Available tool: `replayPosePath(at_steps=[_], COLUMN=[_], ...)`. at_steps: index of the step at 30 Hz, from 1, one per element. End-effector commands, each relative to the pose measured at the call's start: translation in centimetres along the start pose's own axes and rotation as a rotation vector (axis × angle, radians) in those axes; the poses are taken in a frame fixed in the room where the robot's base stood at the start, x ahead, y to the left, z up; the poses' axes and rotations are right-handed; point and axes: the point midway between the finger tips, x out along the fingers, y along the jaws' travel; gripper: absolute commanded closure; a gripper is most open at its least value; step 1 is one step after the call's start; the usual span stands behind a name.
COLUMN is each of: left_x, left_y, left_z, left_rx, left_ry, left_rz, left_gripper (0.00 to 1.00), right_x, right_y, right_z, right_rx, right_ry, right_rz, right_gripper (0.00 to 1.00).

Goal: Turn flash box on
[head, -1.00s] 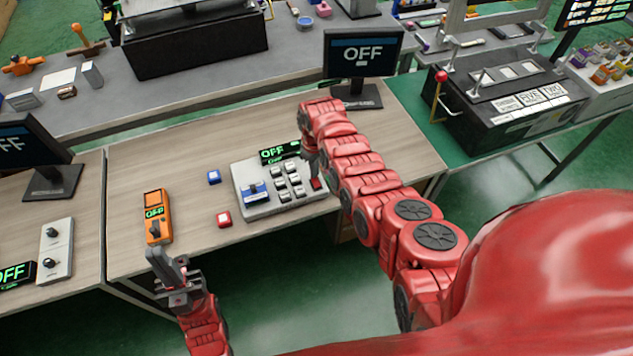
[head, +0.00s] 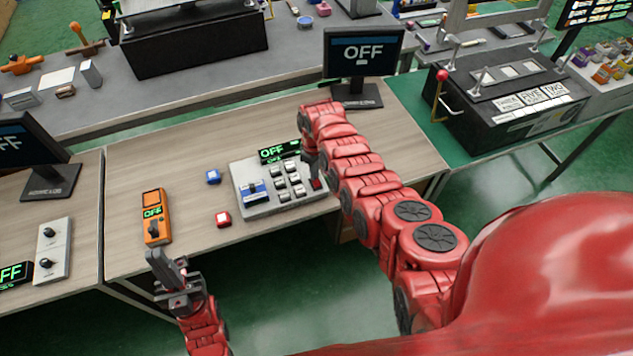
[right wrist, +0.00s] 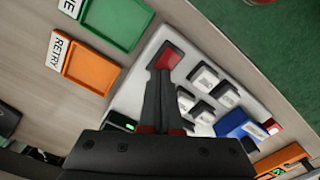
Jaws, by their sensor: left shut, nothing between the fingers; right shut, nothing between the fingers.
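A pale grey control box (head: 251,208) lies on the wooden table, with a green "OFF" display (head: 279,151) at its back, several grey switches, a blue switch at its left and a red switch (head: 317,184) at its right. No label calling it the flash box is readable. My right gripper (head: 310,172) is shut and empty at the red switch. In the right wrist view its fingertips (right wrist: 163,78) point at the red switch (right wrist: 170,55); contact cannot be told. My left gripper (head: 162,258) is shut and empty in front of the table, near an orange handheld device (head: 153,201) showing "OFF".
A monitor (head: 361,51) showing "OFF" stands behind the box. A blue button (head: 213,177) and a red button (head: 223,219) lie left of the box. The right wrist view shows a green tray (right wrist: 117,22) and an orange tray (right wrist: 91,68) nearby.

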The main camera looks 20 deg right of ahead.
Motion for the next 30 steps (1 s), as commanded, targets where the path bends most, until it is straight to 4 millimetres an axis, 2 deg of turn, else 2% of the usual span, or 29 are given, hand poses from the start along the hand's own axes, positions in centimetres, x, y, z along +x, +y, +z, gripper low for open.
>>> replayPosePath(at_steps=[8,13,30], left_x=[-0.4,0.0,3.9], left_y=[0.0,0.0,-0.2], left_z=[0.1,0.0,-0.7], left_rx=[0.000,0.000,0.000], left_ry=[0.000,0.000,0.000], left_rz=[0.000,0.000,0.000], left_gripper=[1.00,1.00,1.00], right_x=[0.6,0.1,-4.9], right_y=[-0.1,-0.1,0.0], right_z=[0.1,0.1,0.0], right_rx=[0.000,0.000,0.000], right_ry=[-0.002,-0.004,0.000], right_rz=[-0.001,-0.002,0.000], right_gripper=[1.00,1.00,1.00])
